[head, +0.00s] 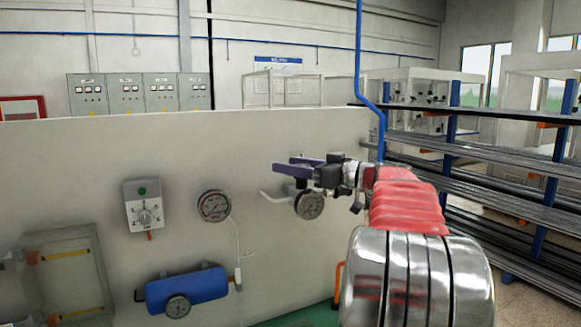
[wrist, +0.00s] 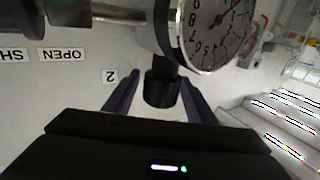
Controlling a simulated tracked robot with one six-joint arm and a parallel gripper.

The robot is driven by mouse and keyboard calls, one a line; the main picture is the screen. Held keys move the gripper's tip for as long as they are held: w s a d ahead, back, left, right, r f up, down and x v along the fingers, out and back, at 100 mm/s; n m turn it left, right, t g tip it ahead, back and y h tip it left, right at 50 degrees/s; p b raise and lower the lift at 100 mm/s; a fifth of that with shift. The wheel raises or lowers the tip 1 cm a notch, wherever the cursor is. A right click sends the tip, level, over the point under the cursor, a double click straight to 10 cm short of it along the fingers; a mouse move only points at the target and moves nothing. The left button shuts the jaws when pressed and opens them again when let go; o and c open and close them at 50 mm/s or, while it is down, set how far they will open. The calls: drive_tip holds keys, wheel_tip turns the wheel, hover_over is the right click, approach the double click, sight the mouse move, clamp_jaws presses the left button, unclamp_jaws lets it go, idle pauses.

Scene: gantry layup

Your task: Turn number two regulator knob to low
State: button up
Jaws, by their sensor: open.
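The number two regulator knob (wrist: 162,92) is a short black cylinder below a round dial gauge (wrist: 212,32) in the wrist view. A label reading 2 (wrist: 109,76) is on the panel just left of it. My gripper (wrist: 159,82) is open, with one dark purple finger on each side of the knob. Small gaps seem to show between fingers and knob; I cannot tell whether either touches. In the head view my gripper (head: 284,164) is in front of the panel, just above a gauge (head: 309,205).
The pale panel (head: 80,150) also carries a dial box (head: 144,205), another gauge (head: 213,206) and a blue cylinder (head: 187,290). Racks (head: 470,150) stand at right.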

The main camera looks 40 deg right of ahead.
drive_tip(key=v, duration=1.3)
drive_tip(key=w+a+r+m+t+h, duration=0.25)
drive_tip(key=w+a+r+h, duration=0.3)
drive_tip(key=w, duration=0.45)
drive_tip(key=w+a+f+m+g+h, duration=0.1)
drive_tip(key=w+a+m+g+h, duration=0.15)
drive_tip(key=a+h, duration=0.3)
drive_tip(key=s+a+f+m+g+y, duration=0.1)
drive_tip(key=s+a+f+g, duration=0.25)
drive_tip(key=a+f, duration=0.55)
drive_tip(key=s+a+f+m+g+y, duration=0.1)
drive_tip(key=s+a+f+g, duration=0.25)
drive_tip(key=a+f, duration=0.5)
drive_tip(key=s+a+f+n+g+y, duration=0.4)
drive_tip(key=s+a+f+g+y, duration=0.1)
drive_tip(key=s+a+f, duration=0.9)
wheel_tip(320, 180, down, 3)
drive_tip(key=shift+s+a+r, duration=0.25)
drive_tip(key=shift+s+a, duration=0.05)
drive_tip(key=shift+a, duration=0.15)
